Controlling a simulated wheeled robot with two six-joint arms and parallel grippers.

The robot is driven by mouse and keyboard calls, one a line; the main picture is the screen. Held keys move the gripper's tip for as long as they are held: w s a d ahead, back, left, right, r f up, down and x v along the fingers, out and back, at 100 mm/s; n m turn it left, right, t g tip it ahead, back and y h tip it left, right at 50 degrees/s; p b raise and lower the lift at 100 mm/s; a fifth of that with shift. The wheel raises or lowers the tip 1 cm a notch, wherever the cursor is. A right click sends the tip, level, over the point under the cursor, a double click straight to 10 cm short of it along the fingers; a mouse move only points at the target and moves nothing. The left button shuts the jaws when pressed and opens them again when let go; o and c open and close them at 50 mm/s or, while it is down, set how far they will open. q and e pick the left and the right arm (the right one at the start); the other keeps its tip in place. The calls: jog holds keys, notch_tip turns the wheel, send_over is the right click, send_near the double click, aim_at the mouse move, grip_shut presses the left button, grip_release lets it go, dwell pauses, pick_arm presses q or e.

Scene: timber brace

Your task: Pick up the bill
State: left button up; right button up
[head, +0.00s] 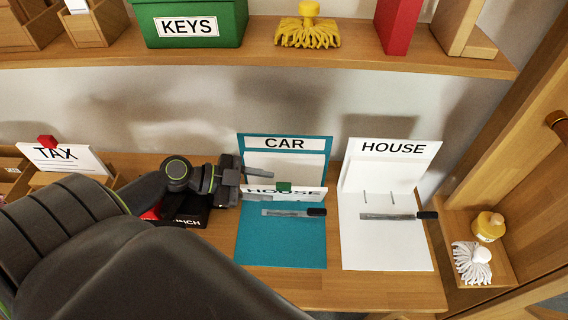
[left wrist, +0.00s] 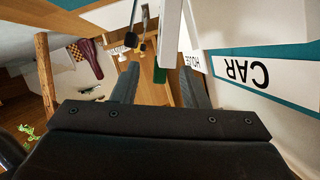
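A white bill marked HOUSE (head: 309,193) with a green clip (head: 284,186) stands on edge in front of the back panel of the teal CAR folder (head: 281,245). In the left wrist view its HOUSE label (left wrist: 196,63) and the green clip (left wrist: 160,74) show beyond my fingers. My left gripper (head: 260,184) is open at the bill's left end, with one finger behind it and one in front. I cannot tell whether either finger touches it. In the left wrist view my left gripper (left wrist: 160,90) has its fingers well apart. My right gripper is not in view.
The white HOUSE folder (head: 385,240) stands to the right. A metal bar with a black end lies across each folder. A TAX holder (head: 62,158) is at left, and a black box (head: 186,218) lies beneath my left arm. A shelf (head: 350,62) with a green KEYS box runs above.

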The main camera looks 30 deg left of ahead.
aim_at(278, 187)
pick_arm(q)
jog(key=x, duration=0.1)
jog(key=p+x, duration=0.1)
jog(key=shift+w+d, duration=0.3)
jog(key=shift+d, duration=0.05)
jog(key=shift+w+d+f+p, duration=0.3)
jog(key=shift+w+d+f, duration=0.05)
jog(key=shift+d, duration=0.05)
grip_shut()
dwell(1.0)
